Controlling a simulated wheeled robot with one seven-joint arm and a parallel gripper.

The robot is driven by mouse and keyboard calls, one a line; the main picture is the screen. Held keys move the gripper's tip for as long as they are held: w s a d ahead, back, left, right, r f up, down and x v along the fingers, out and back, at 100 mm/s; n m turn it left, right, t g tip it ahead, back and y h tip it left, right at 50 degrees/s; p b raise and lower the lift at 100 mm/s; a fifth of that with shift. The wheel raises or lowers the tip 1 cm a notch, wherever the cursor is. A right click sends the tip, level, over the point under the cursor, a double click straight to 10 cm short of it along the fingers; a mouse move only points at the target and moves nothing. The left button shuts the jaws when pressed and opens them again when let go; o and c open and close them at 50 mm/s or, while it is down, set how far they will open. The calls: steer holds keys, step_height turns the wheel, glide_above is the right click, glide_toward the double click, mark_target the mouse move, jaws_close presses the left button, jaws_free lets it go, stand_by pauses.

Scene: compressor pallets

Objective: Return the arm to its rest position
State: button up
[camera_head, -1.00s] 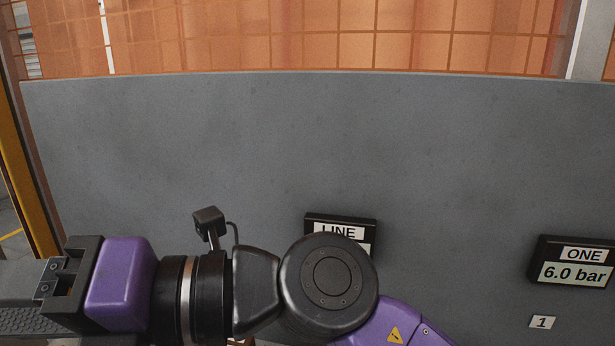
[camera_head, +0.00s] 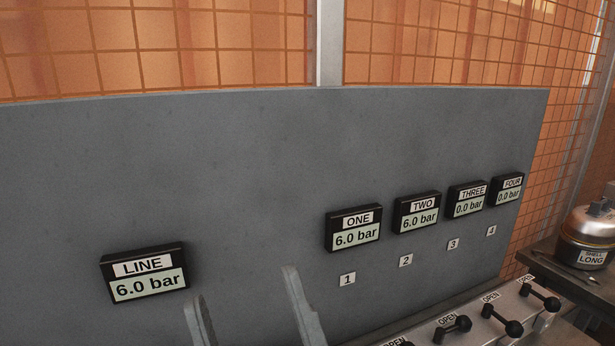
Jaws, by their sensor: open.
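My gripper (camera_head: 244,284) shows at the bottom of the head view as two grey fingers pointing up, spread well apart. Nothing is held between them. They stand in front of the grey panel (camera_head: 200,170), between the LINE display and the ONE display in the picture. The rest of my arm is below the frame and hidden.
The panel carries a LINE display (camera_head: 145,274) at 6.0 bar and displays ONE (camera_head: 354,229) and TWO (camera_head: 417,212) at 6.0, THREE (camera_head: 468,199) and FOUR (camera_head: 508,190) at 0.0. Black valve handles (camera_head: 501,320) and a metal pot (camera_head: 588,240) are at right.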

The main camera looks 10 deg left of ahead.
steer(key=s+d+f+m+h+p, duration=0.1)
steer(key=d+f+m+h, duration=1)
steer(key=d+f+h, duration=0.6)
steer(key=s+d+f+g+h+p, duration=0.1)
steer(key=s+d+f+g, duration=0.2)
steer(key=s, duration=0.6)
steer(key=s+d+f+m+g+h+p, duration=0.1)
steer(key=s+d+f+g+h, duration=0.1)
steer(key=s+d+f, duration=0.5)
step_height(320, 180, down, 3)
steer(key=s+g, duration=0.1)
steer(key=s, duration=0.1)
steer(key=shift+s+d+g, duration=0.3)
steer(key=shift+d, duration=0.1)
